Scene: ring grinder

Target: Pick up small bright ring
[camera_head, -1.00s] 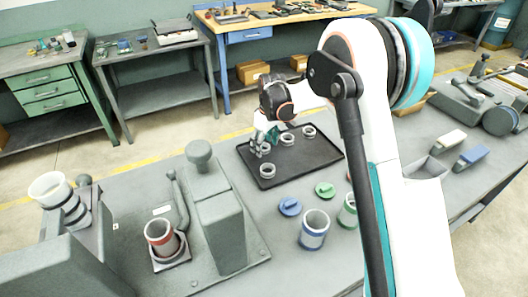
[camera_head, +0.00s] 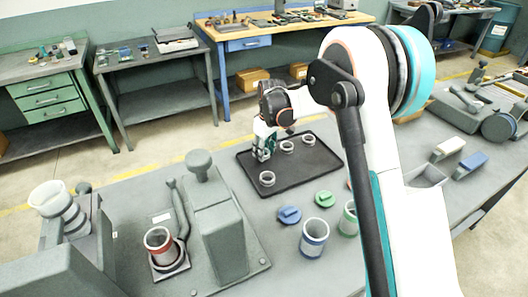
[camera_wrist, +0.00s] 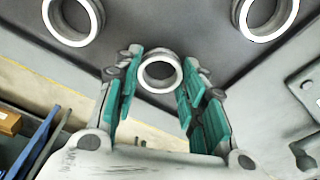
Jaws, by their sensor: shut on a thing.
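My gripper (camera_head: 264,155) is at the left part of the black tray (camera_head: 250,165) in the head view. In the wrist view its teal fingers (camera_wrist: 158,95) are closed around a small bright ring (camera_wrist: 160,72), one finger on each side. In the head view the fingers largely hide that ring, and I cannot tell whether it touches the tray. Other bright rings lie on the tray: one near the front edge (camera_head: 267,179), one in the middle (camera_head: 287,146) and one toward the right (camera_head: 308,138). Two rings also show at the top of the wrist view.
Blue (camera_head: 289,215) and green (camera_head: 325,199) lids and a blue-banded cup (camera_head: 314,237) stand in front of the tray. A grey machine (camera_head: 217,230) with a red-banded cup (camera_head: 159,243) stands at the left. The tray's front right part is clear.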

